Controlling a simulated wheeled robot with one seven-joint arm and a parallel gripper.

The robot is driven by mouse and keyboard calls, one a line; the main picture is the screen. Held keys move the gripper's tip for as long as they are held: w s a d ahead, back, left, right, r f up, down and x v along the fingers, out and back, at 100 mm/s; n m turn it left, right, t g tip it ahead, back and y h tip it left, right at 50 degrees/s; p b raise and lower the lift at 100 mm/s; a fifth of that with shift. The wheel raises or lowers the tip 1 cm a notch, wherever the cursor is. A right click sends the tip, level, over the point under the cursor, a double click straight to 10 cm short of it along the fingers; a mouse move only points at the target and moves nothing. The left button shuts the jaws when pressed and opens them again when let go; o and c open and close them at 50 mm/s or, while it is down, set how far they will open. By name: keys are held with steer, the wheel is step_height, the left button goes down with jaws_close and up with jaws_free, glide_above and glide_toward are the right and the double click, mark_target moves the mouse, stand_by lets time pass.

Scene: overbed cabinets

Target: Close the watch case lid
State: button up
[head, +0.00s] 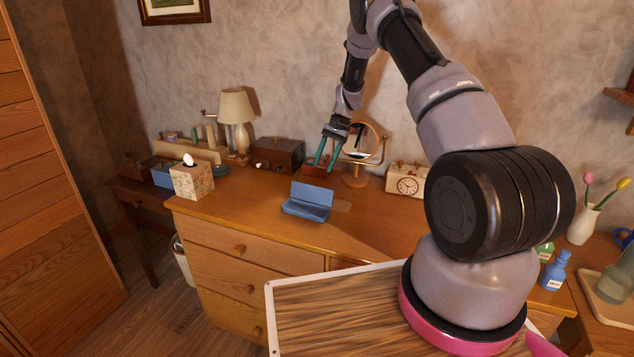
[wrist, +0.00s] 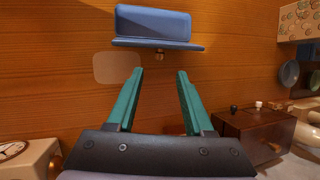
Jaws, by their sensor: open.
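The blue watch case (head: 306,212) sits on the wooden dresser top, left of centre in the head view. Its lid (head: 312,193) stands open, raised along the case's back edge. In the wrist view the case (wrist: 153,22) is at the top, with the raised lid (wrist: 160,43) seen nearly edge-on. My gripper (head: 325,166) is open and empty, pointing down behind the lid and apart from it. In the wrist view its two green fingers (wrist: 160,73) spread below the lid, with bare wood between. A small brownish knob-like piece shows beside the lid's edge.
A round mirror on a stand (head: 357,180) and a cream clock (head: 407,182) stand right of my gripper. A dark wooden box (head: 278,155) and a tissue box (head: 192,181) stand left.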

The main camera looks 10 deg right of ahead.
mark_target(313, 193)
steer(key=x, duration=0.7)
steer(key=shift+f, duration=0.2)
steer(key=shift+a, duration=0.1)
jaws_close()
